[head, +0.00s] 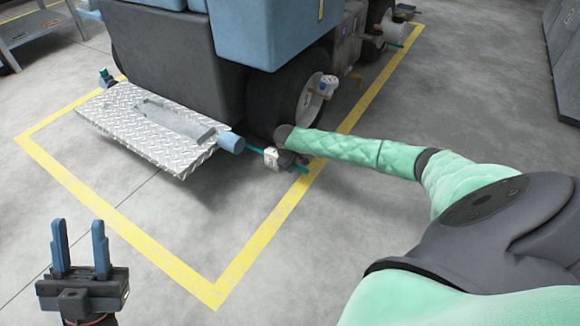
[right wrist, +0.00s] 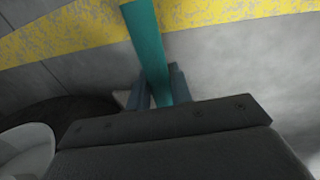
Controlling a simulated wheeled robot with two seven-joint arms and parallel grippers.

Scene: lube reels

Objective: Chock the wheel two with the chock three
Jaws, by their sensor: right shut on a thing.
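A dark wheel (head: 265,102) with a grey rim stands under the vehicle, at the centre of the head view. I see no number on it. It also shows at the lower left of the right wrist view (right wrist: 60,120). My right gripper (head: 283,159) is low by the floor, in front of this wheel. Its fingers (right wrist: 158,90) are shut on a teal bar (right wrist: 150,45). I cannot make out a chock block or whether the bar belongs to chock three. My left gripper (head: 78,230) is open and empty, at the lower left.
The vehicle (head: 165,50) has a metal tread plate (head: 150,125) with a blue cylinder (head: 231,143) at its corner, near my right gripper. A yellow floor line (head: 262,235) surrounds it. Small teal-marked parts show beside the vehicle. The front floor is clear.

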